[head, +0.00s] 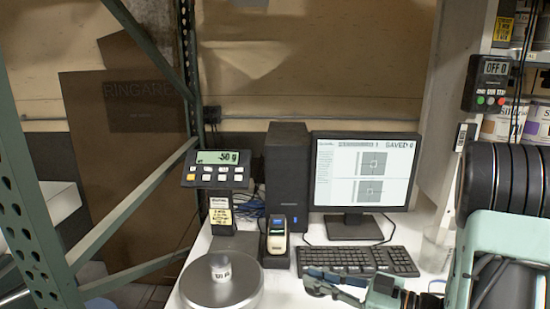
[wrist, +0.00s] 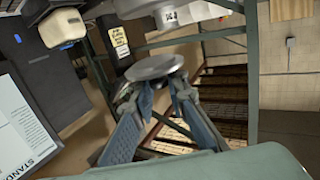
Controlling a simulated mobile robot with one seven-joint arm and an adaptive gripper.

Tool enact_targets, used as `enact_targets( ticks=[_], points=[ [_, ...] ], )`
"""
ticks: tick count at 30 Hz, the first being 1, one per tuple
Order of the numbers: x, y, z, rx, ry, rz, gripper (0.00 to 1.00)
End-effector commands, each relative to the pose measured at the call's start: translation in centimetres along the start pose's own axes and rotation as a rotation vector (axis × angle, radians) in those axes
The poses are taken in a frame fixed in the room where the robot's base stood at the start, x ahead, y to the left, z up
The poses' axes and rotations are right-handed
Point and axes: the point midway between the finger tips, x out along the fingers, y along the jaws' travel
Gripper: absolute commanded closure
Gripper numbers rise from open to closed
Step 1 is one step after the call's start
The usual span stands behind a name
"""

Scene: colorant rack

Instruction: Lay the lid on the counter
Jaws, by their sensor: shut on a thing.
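My gripper (wrist: 155,85) is shut on the lid (wrist: 154,66), a round grey disc at its fingertips in the wrist view. In the head view my gripper (head: 313,284) hangs over the white counter (head: 285,291), in front of the keyboard. I cannot clearly make out the lid there.
The keyboard (head: 357,260) and monitor (head: 361,172) are behind my gripper. Some bare counter lies between scale and gripper. A green rack post (head: 35,215) stands left.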

Motion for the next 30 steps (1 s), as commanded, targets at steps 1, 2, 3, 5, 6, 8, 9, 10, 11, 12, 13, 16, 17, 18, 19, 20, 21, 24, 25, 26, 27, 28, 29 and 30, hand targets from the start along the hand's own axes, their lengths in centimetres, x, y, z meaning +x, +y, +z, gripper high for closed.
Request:
enact_targets(
  ticks=[1, 2, 3, 5, 6, 8, 9, 10, 11, 12, 13, 16, 17, 18, 19, 20, 21, 24, 25, 26, 27, 28, 29, 30],
  points=[
    [-0.2, 0.8, 1.3, 0.008, 0.001, 0.013, 1.0],
    [-0.3, 1.2, 2.0, 0.008, 0.002, 0.018, 1.0],
    [-0.4, 1.7, 2.9, 0.01, 0.003, 0.025, 1.0],
    [-0.6, 2.4, 4.2, 0.01, 0.006, 0.036, 1.0],
    [-0.6, 2.8, 5.1, 0.01, 0.008, 0.044, 1.0],
    [-0.8, 3.4, 6.3, 0.011, 0.011, 0.056, 1.0],
    [-0.9, 3.7, 7.0, 0.01, 0.014, 0.062, 1.0],
    [-0.9, 3.9, 7.4, 0.009, 0.015, 0.066, 1.0],
    [-1.0, 4.0, 7.8, 0.011, 0.017, 0.069, 1.0],
    [-1.0, 4.2, 8.3, 0.01, 0.018, 0.074, 1.0],
    [-1.1, 4.3, 8.7, 0.009, 0.019, 0.077, 1.0],
    [-1.2, 4.6, 9.4, 0.009, 0.022, 0.086, 1.0],
    [-1.1, 4.7, 9.5, 0.009, 0.022, 0.09, 1.0],
    [-1.1, 4.7, 9.6, 0.009, 0.023, 0.099, 1.0],
    [-1.0, 4.7, 9.5, 0.01, 0.023, 0.109, 1.0],
    [-0.9, 4.7, 9.5, 0.011, 0.023, 0.123, 1.0],
    [-0.8, 4.8, 9.4, 0.013, 0.023, 0.147, 1.0],
    [-0.4, 4.8, 9.1, 0.02, 0.023, 0.23, 1.0],
    [-0.4, 4.8, 9.0, 0.023, 0.023, 0.259, 1.0],
    [-0.4, 4.9, 9.0, 0.026, 0.022, 0.288, 1.0],
    [-0.4, 4.9, 9.0, 0.028, 0.022, 0.326, 1.0],
    [-0.4, 4.9, 9.1, 0.029, 0.022, 0.353, 1.0],
    [-0.5, 4.9, 9.1, 0.032, 0.021, 0.38, 1.0],
    [-0.6, 4.9, 9.2, 0.034, 0.021, 0.413, 1.0]
  ],
)
